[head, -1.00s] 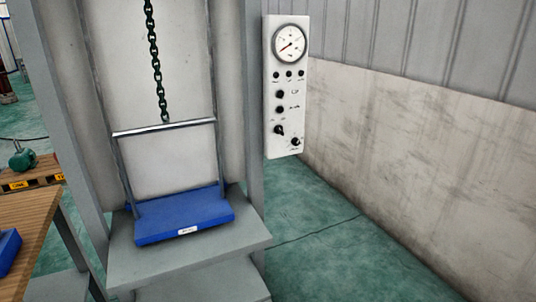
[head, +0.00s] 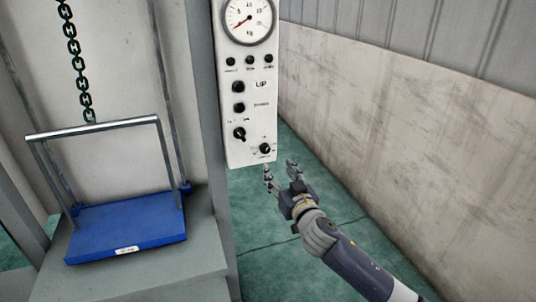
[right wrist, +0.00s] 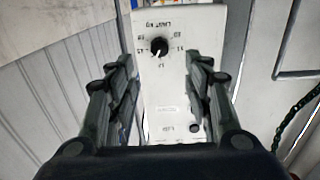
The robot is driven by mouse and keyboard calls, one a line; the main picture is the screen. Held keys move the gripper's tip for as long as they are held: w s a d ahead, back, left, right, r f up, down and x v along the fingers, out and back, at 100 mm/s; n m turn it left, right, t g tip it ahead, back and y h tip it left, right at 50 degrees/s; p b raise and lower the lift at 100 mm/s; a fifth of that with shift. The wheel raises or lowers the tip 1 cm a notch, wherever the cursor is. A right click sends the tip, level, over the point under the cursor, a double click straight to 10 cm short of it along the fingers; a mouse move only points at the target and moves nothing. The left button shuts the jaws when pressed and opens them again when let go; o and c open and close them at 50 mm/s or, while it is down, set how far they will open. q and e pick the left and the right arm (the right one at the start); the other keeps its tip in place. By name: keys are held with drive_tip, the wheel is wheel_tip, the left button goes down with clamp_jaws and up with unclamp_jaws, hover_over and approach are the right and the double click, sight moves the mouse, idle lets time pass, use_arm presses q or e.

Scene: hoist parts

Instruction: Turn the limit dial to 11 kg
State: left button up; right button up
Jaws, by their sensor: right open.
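The limit dial (head: 265,148) is a small black knob at the bottom right of the white control panel (head: 250,120). In the right wrist view the dial (right wrist: 159,46) appears upside down, with a ring of numbers too small to read surely. A pale mark on the knob points toward the picture's bottom. My right gripper (head: 280,167) is open and empty, just below and right of the dial in the head view. In the right wrist view its fingers (right wrist: 162,75) stand to either side of the dial, apart from it. My left gripper is not in view.
Above the dial are another black selector knob (head: 239,134), buttons (head: 238,87) and a round gauge (head: 249,17). A blue platform (head: 125,228) stands on a grey base at left, near a hanging chain (head: 75,60). A wall (head: 420,120) runs along the right.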

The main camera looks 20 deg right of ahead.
sight(266, 151)
drive_tip(key=w, duration=1)
drive_tip(key=shift+w+a+p, duration=0.2)
drive_tip(key=shift+w+p, duration=0.1)
drive_tip(key=shift+p, duration=0.1)
drive_tip(key=c, duration=1.1)
